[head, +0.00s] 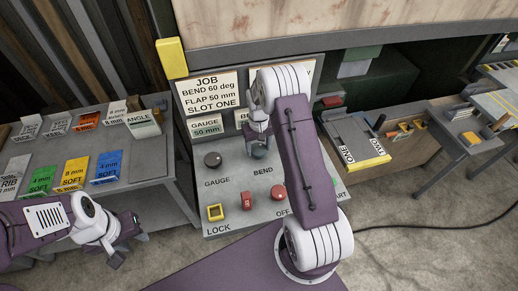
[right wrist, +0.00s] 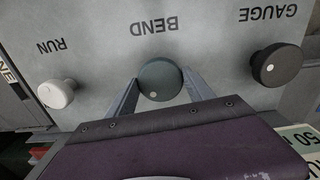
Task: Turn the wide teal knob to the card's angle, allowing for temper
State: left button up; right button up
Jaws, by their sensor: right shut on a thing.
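The wide teal knob (right wrist: 160,78) sits on the grey panel by the word BEND. In the right wrist view a white dot shows near its lower edge. In the head view the teal knob (head: 260,153) is partly hidden under my right gripper (head: 259,142). The right gripper's two fingers lie on either side of the knob and are shut on it. The job card (head: 208,92) reads BEND 60 deg, FLAP 50 mm, SLOT ONE. My left gripper (head: 131,248) is empty, with its fingers apart, left of the panel.
A dark GAUGE knob (head: 212,159) and a white RUN knob (right wrist: 57,93) flank the teal knob. Coloured sheet stacks, some marked SOFT, fill the left table (head: 150,172). A wooden-edged bench stands right.

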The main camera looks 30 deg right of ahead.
aim_at(259, 149)
jog(key=m+b, duration=0.1)
jog(key=m, duration=0.3)
jog(key=shift+f+m, duration=0.1)
jog(key=shift+m, duration=0.2)
jog(key=shift+m+b, duration=0.4)
jog(key=shift+m, duration=2.2)
jog(key=o, duration=1.4)
jog(key=shift+w+d, duration=0.1)
jog(key=shift+w, duration=0.05)
notch_tip(259, 149, up, 9)
jog(key=shift+r+b, duration=0.1)
jog(key=shift+b, duration=0.7)
